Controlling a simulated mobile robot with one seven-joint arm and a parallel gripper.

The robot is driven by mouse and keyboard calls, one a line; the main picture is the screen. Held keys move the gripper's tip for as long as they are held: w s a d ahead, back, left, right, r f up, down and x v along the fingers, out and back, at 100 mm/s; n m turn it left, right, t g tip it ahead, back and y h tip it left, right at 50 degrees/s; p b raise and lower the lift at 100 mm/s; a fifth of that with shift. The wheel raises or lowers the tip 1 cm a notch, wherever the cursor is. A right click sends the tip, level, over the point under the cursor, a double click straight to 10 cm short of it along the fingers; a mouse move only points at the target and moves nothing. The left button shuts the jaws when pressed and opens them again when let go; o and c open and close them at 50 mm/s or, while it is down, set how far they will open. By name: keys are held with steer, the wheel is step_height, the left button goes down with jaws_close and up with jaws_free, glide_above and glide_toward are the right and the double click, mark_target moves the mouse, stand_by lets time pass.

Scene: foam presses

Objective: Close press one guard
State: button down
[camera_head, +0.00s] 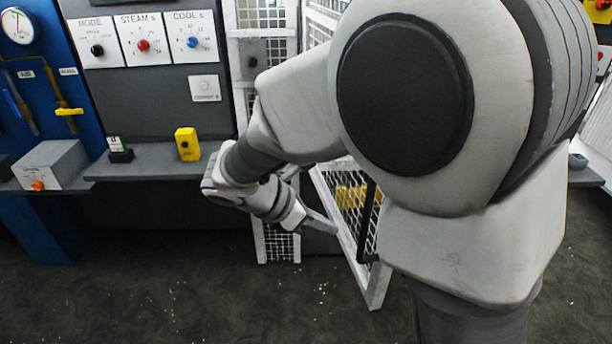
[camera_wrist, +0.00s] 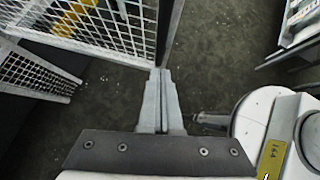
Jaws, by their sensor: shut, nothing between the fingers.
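The press guard is a white-framed mesh door (camera_head: 343,240) that stands swung open, out from the press front. A dark upright bar (camera_head: 368,215) shows on it. Much of the guard's upper part is hidden behind my arm. In the wrist view the guard's mesh (camera_wrist: 118,32) fills the upper left, with its edge post (camera_wrist: 168,28) near the middle. My gripper (camera_wrist: 160,72) is shut and empty, its fingertips at the lower end of that post. I cannot tell whether they touch it. In the head view my gripper (camera_head: 328,228) is beside the guard's lower part.
A fixed mesh panel (camera_head: 277,244) stands left of the guard. A control panel with MODE, STEAM and COOL knobs (camera_head: 143,45) is at the upper left, above a grey shelf (camera_head: 150,165) carrying a yellow box (camera_head: 187,144). Dark floor (camera_head: 200,295) lies clear in front.

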mark_target(362, 227)
steer(key=d, duration=0.1)
steer(key=w+d+f, duration=0.1)
steer(key=d, duration=0.1)
steer(key=w+d, duration=0.1)
steer(key=d, duration=0.1)
steer(key=shift+w+d+f+p, duration=0.1)
steer(key=shift+f+p, duration=0.2)
steer(key=shift+p, duration=0.1)
steer(key=shift+d, duration=0.1)
